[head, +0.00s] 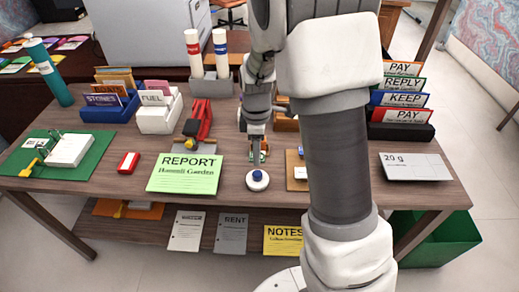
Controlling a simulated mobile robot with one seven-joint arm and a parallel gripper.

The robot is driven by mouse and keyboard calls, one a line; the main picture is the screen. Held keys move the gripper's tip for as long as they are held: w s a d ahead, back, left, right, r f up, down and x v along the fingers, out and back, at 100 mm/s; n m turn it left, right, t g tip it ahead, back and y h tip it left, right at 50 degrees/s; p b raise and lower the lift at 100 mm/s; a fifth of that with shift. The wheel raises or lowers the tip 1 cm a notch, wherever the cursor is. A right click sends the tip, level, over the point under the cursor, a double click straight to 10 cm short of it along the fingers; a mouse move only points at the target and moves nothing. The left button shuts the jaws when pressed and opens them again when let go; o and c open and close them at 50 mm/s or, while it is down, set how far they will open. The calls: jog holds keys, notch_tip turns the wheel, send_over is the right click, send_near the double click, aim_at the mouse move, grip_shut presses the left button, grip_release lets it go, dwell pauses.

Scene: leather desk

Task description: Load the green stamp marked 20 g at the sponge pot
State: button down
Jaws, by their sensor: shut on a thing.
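The sponge pot (257,181), a small round white pot with a blue top, stands near the front edge of the desk. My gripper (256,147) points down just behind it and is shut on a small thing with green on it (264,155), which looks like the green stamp. The fingers partly hide it, and its marking is too small to read. It appears apart from the pot, though the height between them is hard to judge. A pale grey plate marked "20 g" (415,167) lies at the right of the desk.
A green REPORT pad (184,174) lies left of the pot, and a brown board (296,170) lies to the right. A red stapler-like tool (200,120) and a white FUEL box (160,112) stand behind. Card racks (402,131) stand at right. My arm hides the desk's right middle.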

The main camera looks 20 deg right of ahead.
aim_at(257, 173)
jog(key=shift+f+b, duration=2.05)
jog(key=shift+f, duration=0.9)
jog(key=shift+f+b, duration=0.5)
jog(key=shift+f, duration=0.1)
jog(key=shift+r+p, duration=2.6)
jog(key=shift+r, duration=1.05)
